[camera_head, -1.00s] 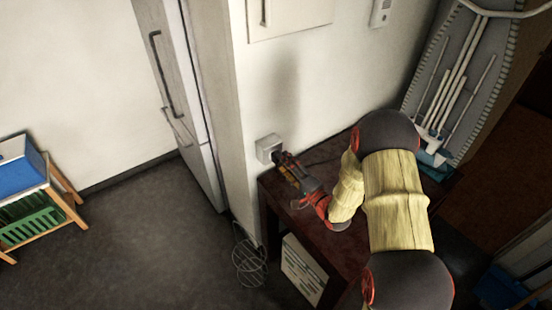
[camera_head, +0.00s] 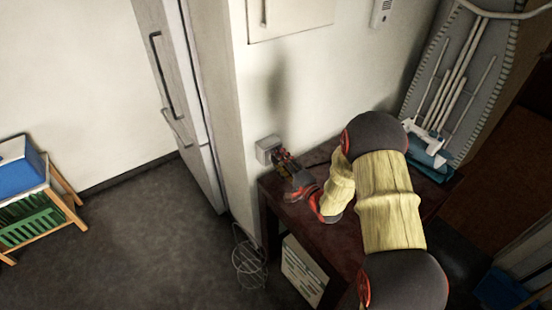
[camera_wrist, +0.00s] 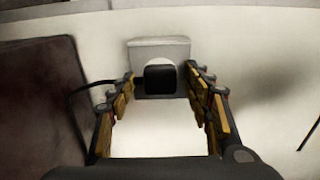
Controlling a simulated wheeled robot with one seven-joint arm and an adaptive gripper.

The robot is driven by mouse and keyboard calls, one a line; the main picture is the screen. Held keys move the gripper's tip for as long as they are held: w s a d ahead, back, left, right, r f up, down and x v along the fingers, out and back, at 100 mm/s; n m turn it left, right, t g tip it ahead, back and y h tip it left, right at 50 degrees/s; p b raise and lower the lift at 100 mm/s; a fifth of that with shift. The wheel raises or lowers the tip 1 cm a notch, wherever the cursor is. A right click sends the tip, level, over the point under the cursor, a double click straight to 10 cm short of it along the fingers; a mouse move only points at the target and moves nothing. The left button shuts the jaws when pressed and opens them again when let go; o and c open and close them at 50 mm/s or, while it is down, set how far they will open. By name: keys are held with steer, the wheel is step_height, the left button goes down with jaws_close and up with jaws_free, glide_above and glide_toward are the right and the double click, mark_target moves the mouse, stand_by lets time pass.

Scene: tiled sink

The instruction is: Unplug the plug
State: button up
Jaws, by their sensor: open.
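A black plug (camera_wrist: 160,80) sits in a pale wall socket box (camera_wrist: 140,48), seen in the wrist view. A dark cord runs from the plug's left side. In the head view the socket box (camera_head: 267,148) is on the wall just above the table's left end, and the plug is hidden there. My gripper (camera_head: 280,158) is close to the socket box. In the wrist view my gripper (camera_wrist: 160,85) is open, with its fingers apart on the left and right of the plug. I cannot tell whether a finger touches it.
The dark red table (camera_head: 304,220) is below my gripper, with a wire rack (camera_head: 250,258) on the floor beside it. A white fridge (camera_head: 172,90) stands left of the wall corner. An ironing board (camera_head: 465,80) leans at the right.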

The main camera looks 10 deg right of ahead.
steer(key=shift+c, duration=0.8)
steer(key=c, duration=1.1)
jaws_close()
steer(key=shift+s, duration=0.1)
steer(key=shift+p+v, duration=0.65)
steer(key=shift+v, duration=2.25)
steer(key=shift+d+r, duration=0.1)
